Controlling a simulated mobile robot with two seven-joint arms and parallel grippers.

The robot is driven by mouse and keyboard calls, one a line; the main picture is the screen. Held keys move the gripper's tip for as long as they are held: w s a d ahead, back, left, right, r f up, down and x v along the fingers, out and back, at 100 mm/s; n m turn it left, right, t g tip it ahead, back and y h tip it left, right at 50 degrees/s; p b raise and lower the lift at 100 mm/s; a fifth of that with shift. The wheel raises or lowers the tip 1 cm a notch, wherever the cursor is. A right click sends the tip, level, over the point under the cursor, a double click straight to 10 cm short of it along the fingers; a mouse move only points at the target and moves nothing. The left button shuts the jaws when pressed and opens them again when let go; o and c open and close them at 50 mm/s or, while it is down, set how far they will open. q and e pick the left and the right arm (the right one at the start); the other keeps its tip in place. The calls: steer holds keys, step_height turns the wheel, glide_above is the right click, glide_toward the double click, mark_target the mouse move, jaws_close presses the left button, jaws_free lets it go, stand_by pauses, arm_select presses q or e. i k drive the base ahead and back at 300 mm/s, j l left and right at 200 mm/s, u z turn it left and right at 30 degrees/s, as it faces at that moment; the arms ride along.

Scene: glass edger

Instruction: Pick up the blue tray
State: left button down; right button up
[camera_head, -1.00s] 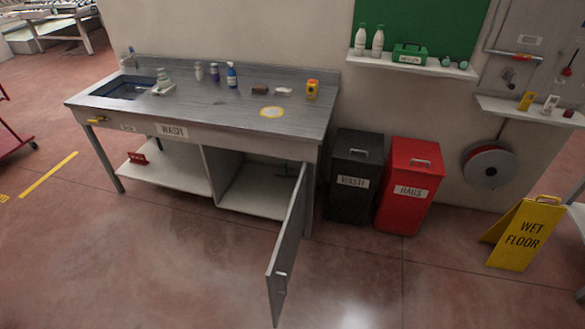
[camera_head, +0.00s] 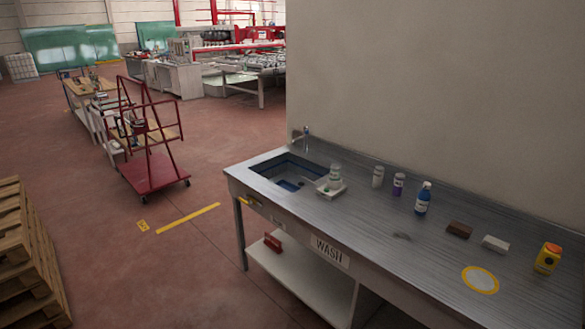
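I cannot make out a blue tray for certain. A blue shape (camera_head: 290,185) shows low inside the sink basin (camera_head: 262,168), at the left end of the grey wash counter. The near rim hides part of it, so I cannot tell whether it is a tray or part of the basin. Neither of my grippers is in view.
On the counter (camera_head: 372,230) stand a blue spray bottle (camera_head: 423,198), a brown block (camera_head: 459,230), a white block (camera_head: 495,243) and a yellow container (camera_head: 547,258). A red cart (camera_head: 155,172) and stacked pallets (camera_head: 30,262) stand left.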

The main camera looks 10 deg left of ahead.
mark_target(290, 188)
steer(key=i+j+u, duration=0.2)
steer(key=i, duration=0.4)
steer(key=i+u, duration=0.2)
steer(key=i, duration=0.4)
